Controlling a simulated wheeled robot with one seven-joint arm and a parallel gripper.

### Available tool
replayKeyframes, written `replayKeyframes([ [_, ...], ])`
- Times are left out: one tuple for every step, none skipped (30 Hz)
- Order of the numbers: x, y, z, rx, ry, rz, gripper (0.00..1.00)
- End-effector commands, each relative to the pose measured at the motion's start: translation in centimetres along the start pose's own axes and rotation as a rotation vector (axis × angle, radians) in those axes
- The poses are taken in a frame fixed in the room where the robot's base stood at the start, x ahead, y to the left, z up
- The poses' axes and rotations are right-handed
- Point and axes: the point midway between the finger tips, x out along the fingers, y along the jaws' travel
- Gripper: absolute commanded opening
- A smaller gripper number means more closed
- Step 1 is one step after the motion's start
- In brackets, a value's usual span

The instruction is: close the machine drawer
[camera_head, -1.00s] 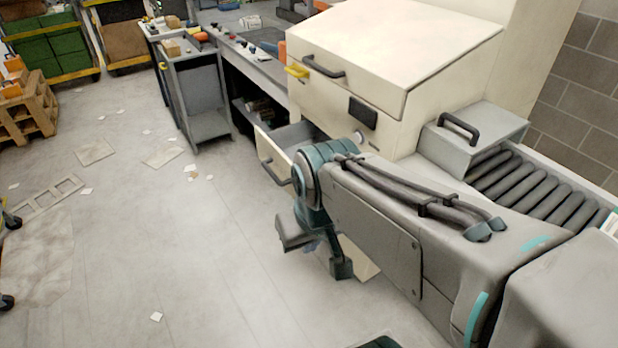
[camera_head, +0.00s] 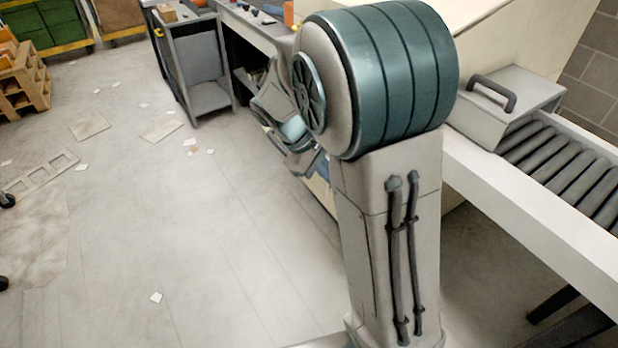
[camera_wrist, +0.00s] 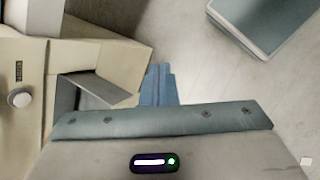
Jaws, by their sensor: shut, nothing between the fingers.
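The machine drawer (camera_wrist: 105,53) is cream with a grey inside and shows at the left in the wrist view. It stands out from the cream machine (camera_wrist: 22,62), so it is open. My gripper (camera_wrist: 158,72) is shut and empty, its blue fingers together. In the wrist view the fingers appear just right of the drawer's outer end; I cannot tell whether they touch it. In the head view my arm hides the drawer and most of the machine front.
A round knob (camera_wrist: 19,98) is on the machine face. A grey cart (camera_head: 205,65) stands beyond. A roller conveyor (camera_head: 560,165) with a grey handled box (camera_head: 505,100) lies at right.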

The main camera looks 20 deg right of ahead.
Motion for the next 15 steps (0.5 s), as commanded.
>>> replayKeyframes([
  [1.8,0.0,-2.1,-0.057,-0.048,0.034,0.00],
  [2.5,0.2,-3.0,-0.091,-0.075,0.057,0.00],
  [3.3,0.5,-4.2,-0.133,-0.112,0.087,0.00],
  [3.9,0.6,-5.2,-0.168,-0.140,0.110,0.00],
  [4.6,0.8,-6.1,-0.200,-0.168,0.134,0.00],
  [5.4,0.9,-7.4,-0.243,-0.207,0.167,0.00],
  [6.0,1.0,-8.4,-0.276,-0.235,0.192,0.00],
  [6.6,1.1,-9.4,-0.308,-0.264,0.218,0.00],
  [7.3,1.2,-10.7,-0.352,-0.305,0.253,0.00],
  [7.9,1.2,-11.7,-0.383,-0.335,0.280,0.00],
  [8.4,1.2,-12.7,-0.416,-0.364,0.307,0.00],
  [9.2,1.2,-14.1,-0.456,-0.406,0.345,0.00],
  [9.7,1.1,-15.1,-0.489,-0.436,0.374,0.00],
  [10.2,1.0,-16.2,-0.519,-0.467,0.404,0.00],
  [10.8,0.9,-17.6,-0.560,-0.509,0.444,0.00],
])
